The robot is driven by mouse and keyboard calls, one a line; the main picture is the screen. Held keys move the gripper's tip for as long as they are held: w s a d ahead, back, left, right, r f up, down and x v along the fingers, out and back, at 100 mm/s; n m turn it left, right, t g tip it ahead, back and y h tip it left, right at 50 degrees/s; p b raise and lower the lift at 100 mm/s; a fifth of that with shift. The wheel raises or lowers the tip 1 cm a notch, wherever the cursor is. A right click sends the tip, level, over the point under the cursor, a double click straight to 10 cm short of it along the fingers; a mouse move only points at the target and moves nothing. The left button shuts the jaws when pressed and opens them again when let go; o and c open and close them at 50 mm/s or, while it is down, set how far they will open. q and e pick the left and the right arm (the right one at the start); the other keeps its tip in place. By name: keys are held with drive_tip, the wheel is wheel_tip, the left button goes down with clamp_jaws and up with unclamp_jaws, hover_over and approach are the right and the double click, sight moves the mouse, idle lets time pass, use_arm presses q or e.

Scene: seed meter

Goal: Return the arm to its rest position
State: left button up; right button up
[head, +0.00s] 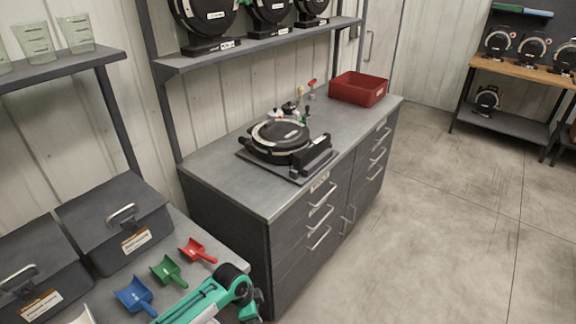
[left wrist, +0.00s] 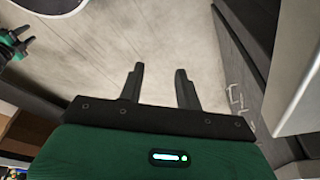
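My left gripper (left wrist: 160,70) shows in the left wrist view with its two dark fingers apart and nothing between them. Behind the fingers is bare concrete floor. In the head view a green and black link of my arm (head: 205,299) shows at the bottom, by the corner of the near bench; its gripper cannot be made out there.
Red (head: 197,251), green (head: 168,270) and blue (head: 134,296) scoops lie on the near bench beside lidded grey bins (head: 115,222). A dark cabinet (head: 240,204) carries a round black seed meter (head: 279,140) and a red bin (head: 358,89). The floor at right is clear.

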use_arm(q)
drive_tip(key=s+a+f+n, duration=0.3)
drive_tip(key=s+a+f, duration=0.15)
drive_tip(key=f, duration=0.35)
drive_tip(key=s+a+f+n+t+y, duration=0.1)
drive_tip(key=s+a+f+n, duration=0.3)
drive_tip(key=f, duration=0.5)
drive_tip(key=s+a+f+n, duration=0.1)
drive_tip(key=s+a+f, duration=0.1)
drive_tip(key=s+f, duration=0.5)
drive_tip(key=s+a+f+n, duration=0.1)
drive_tip(key=s+f, duration=0.3)
drive_tip(key=s, duration=0.6)
drive_tip(key=s+a+f+n+y, duration=0.1)
drive_tip(key=s+a+f+n, duration=0.1)
drive_tip(key=s, duration=0.8)
drive_tip(key=s+a+f+n, duration=0.1)
drive_tip(key=s+a+f, duration=0.2)
drive_tip(key=s+f, duration=0.3)
drive_tip(key=s, duration=0.4)
drive_tip(key=shift+s+f+n+g+y, duration=0.3)
drive_tip(key=shift+f+n+g+y, duration=0.1)
drive_tip(key=shift+a, duration=0.15)
